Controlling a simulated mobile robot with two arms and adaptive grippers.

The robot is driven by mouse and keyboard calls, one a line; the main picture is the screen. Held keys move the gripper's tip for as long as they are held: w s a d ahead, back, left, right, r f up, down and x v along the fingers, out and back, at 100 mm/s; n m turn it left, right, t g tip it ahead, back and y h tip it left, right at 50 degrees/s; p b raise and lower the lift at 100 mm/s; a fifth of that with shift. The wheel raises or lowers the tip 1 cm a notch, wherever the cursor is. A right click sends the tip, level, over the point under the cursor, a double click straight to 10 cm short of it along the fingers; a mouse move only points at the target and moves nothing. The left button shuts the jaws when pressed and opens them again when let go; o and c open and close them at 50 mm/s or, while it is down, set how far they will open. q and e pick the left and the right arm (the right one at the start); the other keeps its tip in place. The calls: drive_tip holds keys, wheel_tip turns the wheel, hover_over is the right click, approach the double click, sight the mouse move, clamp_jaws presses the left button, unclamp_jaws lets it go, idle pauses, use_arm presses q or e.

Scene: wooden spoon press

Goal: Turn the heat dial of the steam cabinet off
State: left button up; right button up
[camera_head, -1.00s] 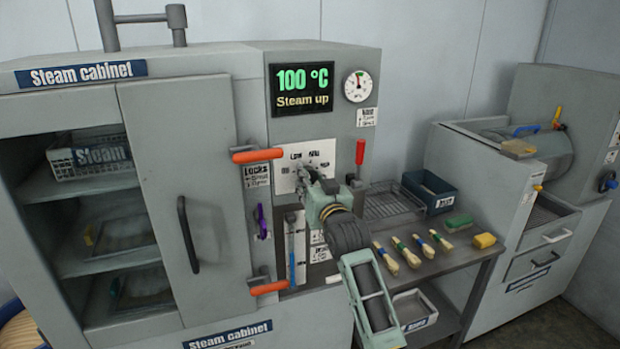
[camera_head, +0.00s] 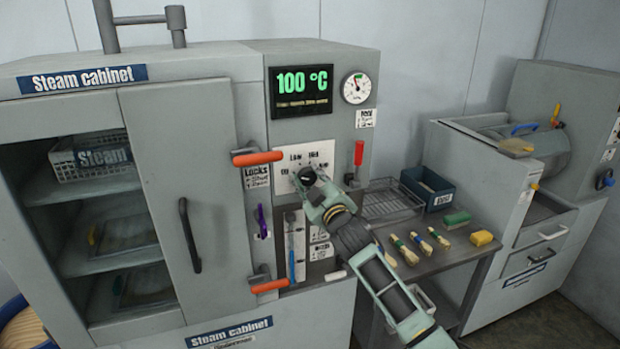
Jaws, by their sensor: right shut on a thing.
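The steam cabinet (camera_head: 190,150) fills the left and middle of the view. Its black display (camera_head: 301,90) reads 100 °C in green, with a small line of text below that is too small to read. The white heat dial plate (camera_head: 322,156) sits under the display. A black dial knob (camera_head: 307,176) shows at the plate's left part. My right gripper (camera_head: 311,181) is at the plate and shut on the knob; its fingers partly hide the knob and its pointer. My left gripper is not in view.
Two orange-handled locks (camera_head: 258,157) stick out left of the dial, and a red lever (camera_head: 358,154) stands to its right. A side table (camera_head: 455,252) holds a wire rack, a dark blue box (camera_head: 428,188), several tied bundles and two blocks.

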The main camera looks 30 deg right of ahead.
drive_tip(key=shift+d+r+n, duration=0.15)
drive_tip(key=shift+r+n, duration=0.05)
drive_tip(key=shift+n, duration=0.4)
drive_tip(key=o, duration=1.1)
drive_tip(key=shift+d, duration=0.1)
drive_tip(key=shift+c, duration=0.2)
drive_tip(key=shift+f, duration=0.1)
drive_tip(key=shift+s+f, duration=0.1)
drive_tip(key=shift+s, duration=0.1)
drive_tip(key=r+v, duration=0.1)
drive_tip(key=v, duration=1)
drive_tip(key=shift+s+f, duration=0.35)
drive_tip(key=shift+f, duration=0.05)
